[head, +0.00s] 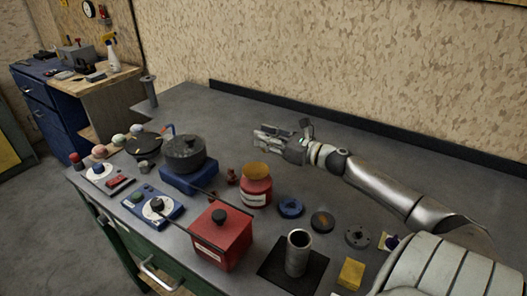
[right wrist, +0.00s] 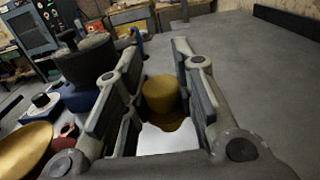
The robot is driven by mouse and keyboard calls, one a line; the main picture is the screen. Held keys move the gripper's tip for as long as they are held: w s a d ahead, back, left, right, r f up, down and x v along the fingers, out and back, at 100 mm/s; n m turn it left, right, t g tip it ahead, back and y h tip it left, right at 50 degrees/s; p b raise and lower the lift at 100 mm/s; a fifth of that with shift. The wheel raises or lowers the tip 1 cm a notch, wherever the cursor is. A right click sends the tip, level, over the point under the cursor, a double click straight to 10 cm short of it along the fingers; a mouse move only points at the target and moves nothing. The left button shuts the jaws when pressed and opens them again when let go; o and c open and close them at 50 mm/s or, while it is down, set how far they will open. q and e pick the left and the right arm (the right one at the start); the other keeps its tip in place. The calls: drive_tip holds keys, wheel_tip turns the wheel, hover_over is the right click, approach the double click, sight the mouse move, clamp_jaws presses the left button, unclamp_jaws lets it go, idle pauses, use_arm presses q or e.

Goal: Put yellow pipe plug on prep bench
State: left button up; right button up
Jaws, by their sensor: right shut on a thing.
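My right gripper (head: 262,138) is above the far part of a grey bench top (head: 420,150). In the right wrist view, its two fingers (right wrist: 160,85) stand on either side of a yellow round plug (right wrist: 162,92) and are shut on it. The plug is largely hidden by the fingers in the head view. I cannot tell from the pictures which surface is named the prep bench. My left gripper is not in view.
A black pot (head: 184,150) on a blue base, a red can (head: 256,188) and a red box (head: 221,238) crowd the left and front. A metal cylinder (head: 298,256) stands on a black plate. A wood-topped bench (head: 105,80) stands farther left. The back of the grey top is clear.

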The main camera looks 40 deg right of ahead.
sight(263, 151)
drive_tip(key=w+f, duration=0.1)
drive_tip(key=w+d+f, duration=0.1)
drive_tip(key=f, duration=0.1)
drive_tip(key=shift+w, duration=0.15)
wheel_tip(263, 151, down, 4)
drive_tip(key=shift+w+d+r, duration=0.15)
drive_tip(key=shift+r, duration=0.1)
drive_tip(key=shift+f, duration=0.2)
drive_tip(key=o, duration=0.8)
drive_tip(key=shift+r, duration=0.1)
drive_tip(key=shift+c, duration=0.2)
